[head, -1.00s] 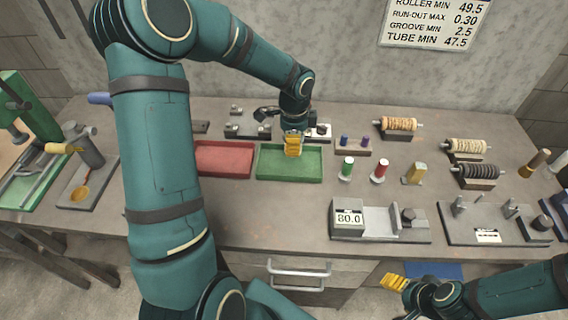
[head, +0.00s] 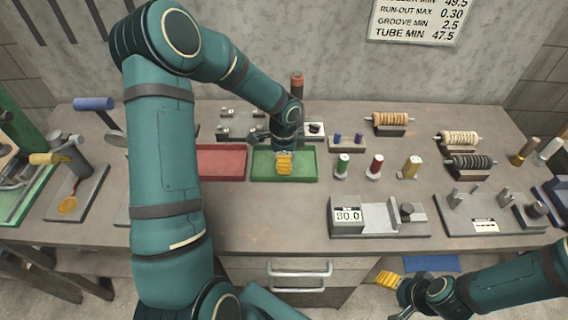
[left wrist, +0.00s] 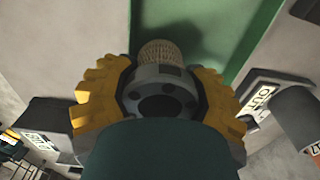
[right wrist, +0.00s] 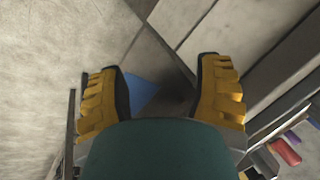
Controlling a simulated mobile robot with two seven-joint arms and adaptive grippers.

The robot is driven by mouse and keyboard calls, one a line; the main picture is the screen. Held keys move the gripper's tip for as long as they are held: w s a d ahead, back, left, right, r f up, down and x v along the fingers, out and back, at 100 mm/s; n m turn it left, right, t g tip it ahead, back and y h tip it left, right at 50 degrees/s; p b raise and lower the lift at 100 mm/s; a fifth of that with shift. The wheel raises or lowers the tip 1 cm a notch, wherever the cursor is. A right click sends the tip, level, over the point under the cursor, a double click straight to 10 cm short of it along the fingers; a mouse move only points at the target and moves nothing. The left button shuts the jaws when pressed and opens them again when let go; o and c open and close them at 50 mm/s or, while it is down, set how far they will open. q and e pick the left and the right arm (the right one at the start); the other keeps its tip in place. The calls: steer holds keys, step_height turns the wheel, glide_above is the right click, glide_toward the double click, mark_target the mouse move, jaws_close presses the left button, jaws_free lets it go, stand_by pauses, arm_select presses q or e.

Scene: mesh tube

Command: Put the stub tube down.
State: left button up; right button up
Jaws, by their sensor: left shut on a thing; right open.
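The stub tube (left wrist: 160,51) shows as a tan mesh-textured end in the left wrist view, between the yellow fingers of my left gripper. The left gripper is shut on it. In the head view my left gripper (head: 284,164) is over the green tray (head: 314,163), low within its outline, and it hides the tube there. I cannot tell whether the tube touches the tray floor. The green tray (left wrist: 262,30) also fills the upper middle of the left wrist view. My right gripper (head: 388,279) is open and empty, in front of the bench's front edge.
A red tray (head: 222,162) lies directly left of the green one. Green, red and yellow spools (head: 375,166) stand to the right. A gauge block marked 80.0 (head: 348,216) is in front right. Mesh rollers (head: 458,138) rest on stands at the back right.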

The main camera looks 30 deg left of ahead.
arm_select(q)
steer(key=shift+f, duration=0.8)
steer(key=shift+f, duration=0.2)
steer(key=o, duration=1.5)
steer(key=shift+c, duration=0.2)
steer(key=shift+r, duration=0.1)
steer(key=shift+r, duration=0.2)
step_height(320, 180, up, 12)
steer(key=shift+f+p, duration=0.1)
steer(key=shift+p, duration=0.55)
